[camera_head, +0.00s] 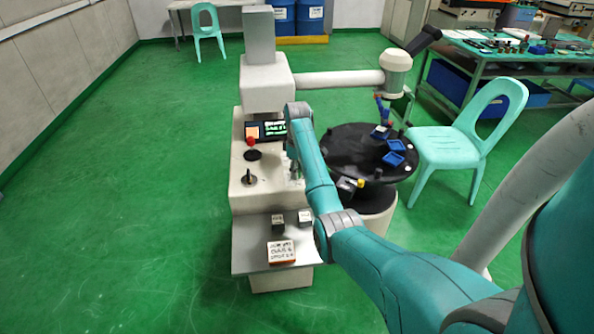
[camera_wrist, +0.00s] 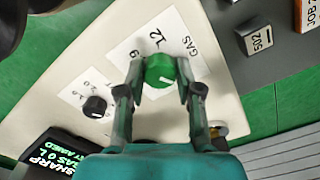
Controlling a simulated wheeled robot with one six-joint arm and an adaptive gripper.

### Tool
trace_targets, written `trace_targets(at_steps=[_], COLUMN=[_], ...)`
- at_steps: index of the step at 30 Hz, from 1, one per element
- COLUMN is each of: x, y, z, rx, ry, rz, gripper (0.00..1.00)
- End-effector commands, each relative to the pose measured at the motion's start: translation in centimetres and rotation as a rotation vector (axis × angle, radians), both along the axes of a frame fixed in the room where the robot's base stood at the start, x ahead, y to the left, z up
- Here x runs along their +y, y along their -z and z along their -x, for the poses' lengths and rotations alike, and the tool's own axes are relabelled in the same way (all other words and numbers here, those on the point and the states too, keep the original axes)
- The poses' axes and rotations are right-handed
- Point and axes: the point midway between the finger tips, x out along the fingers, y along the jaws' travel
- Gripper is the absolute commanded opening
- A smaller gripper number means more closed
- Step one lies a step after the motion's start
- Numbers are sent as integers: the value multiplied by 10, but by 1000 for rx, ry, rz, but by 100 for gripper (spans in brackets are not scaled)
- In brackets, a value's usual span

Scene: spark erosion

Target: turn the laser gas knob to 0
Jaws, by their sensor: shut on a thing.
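The green gas knob (camera_wrist: 160,71) sits on the cream panel in the wrist view, with a short white pointer mark on its face. The label around it (camera_wrist: 188,42) reads GAS, with 12 and 9 visible; the 0 is not readable, partly behind my fingers. My gripper (camera_wrist: 160,80) is shut on the knob, one finger on each side. In the head view my gripper (camera_head: 294,172) is at the right side of the machine panel, largely hidden by my arm, and the green knob cannot be made out there.
A small black knob (camera_wrist: 95,106) and a lit screen (camera_wrist: 58,158) are left of my gripper in the wrist view. The machine's front shelf (camera_head: 246,258) holds small labelled blocks. A black turntable (camera_head: 345,142) with blue trays stands right of my forearm, near a chair (camera_head: 452,145).

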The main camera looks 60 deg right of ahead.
Motion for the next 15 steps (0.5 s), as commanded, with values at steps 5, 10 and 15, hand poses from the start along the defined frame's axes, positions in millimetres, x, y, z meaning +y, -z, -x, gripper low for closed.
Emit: trace_targets(at_steps=[5, 10, 15], x=[0, 0, 0], y=[0, 0, 0], z=[0, 0, 0], rx=[0, 0, 0], ry=[0, 0, 1], rz=[0, 0, 0], gripper=[42, 60, 60])
